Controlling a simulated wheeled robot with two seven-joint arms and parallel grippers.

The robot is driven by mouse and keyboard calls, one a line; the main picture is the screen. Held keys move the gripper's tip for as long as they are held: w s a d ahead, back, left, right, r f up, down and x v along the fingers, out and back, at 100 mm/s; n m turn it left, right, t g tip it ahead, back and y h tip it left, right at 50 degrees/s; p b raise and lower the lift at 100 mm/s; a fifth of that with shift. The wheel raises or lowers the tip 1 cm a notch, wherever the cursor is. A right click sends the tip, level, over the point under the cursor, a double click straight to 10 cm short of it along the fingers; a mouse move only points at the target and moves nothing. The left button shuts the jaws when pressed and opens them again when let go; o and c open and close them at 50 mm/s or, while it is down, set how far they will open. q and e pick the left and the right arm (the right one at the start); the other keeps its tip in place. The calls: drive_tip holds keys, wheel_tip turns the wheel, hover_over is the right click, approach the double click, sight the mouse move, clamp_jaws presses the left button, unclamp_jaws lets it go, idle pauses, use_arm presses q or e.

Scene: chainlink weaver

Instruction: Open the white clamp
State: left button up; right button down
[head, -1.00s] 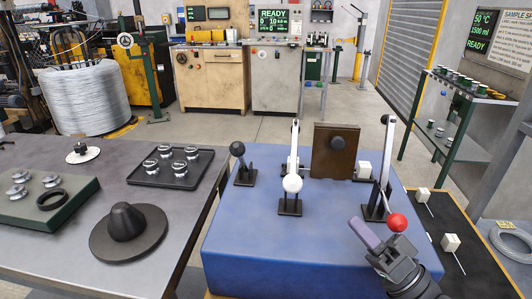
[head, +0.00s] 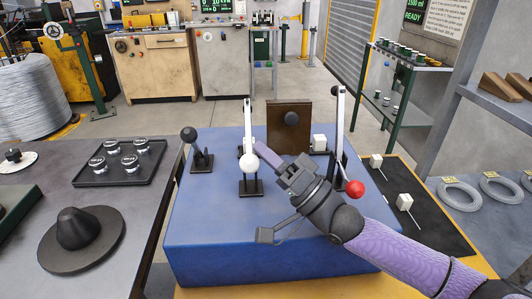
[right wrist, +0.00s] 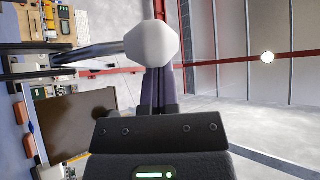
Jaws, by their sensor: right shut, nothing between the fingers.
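The white clamp (head: 247,122) stands on the blue block, with an upright white arm, a black base and a white ball knob (head: 249,163) facing me. In the right wrist view the white ball knob (right wrist: 152,43) is large and partly covers the fingers. My right gripper (head: 264,152) is shut and empty, its purple fingers just right of the knob in the head view. I cannot tell whether they touch it. The left gripper is not in view.
A dark tray (head: 105,168) lies on the left table. The block's front left is clear.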

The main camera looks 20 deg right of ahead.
sight(258, 167)
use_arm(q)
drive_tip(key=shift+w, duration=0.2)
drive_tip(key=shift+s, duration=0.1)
use_arm(e)
drive_tip(key=shift+s+f, duration=0.1)
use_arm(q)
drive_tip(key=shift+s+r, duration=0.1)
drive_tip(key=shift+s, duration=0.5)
use_arm(e)
drive_tip(key=shift+s+a+f, duration=0.1)
drive_tip(key=shift+s+f, duration=0.15)
drive_tip(key=shift+f, duration=0.05)
drive_tip(key=shift+s+a+f, duration=0.2)
drive_tip(key=shift+s+f, duration=0.4)
drive_tip(key=shift+f, duration=0.35)
drive_tip(key=shift+s+f, duration=0.15)
drive_tip(key=shift+f, duration=0.35)
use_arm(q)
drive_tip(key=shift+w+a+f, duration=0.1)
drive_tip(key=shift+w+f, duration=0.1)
use_arm(e)
drive_tip(key=shift+f, duration=0.1)
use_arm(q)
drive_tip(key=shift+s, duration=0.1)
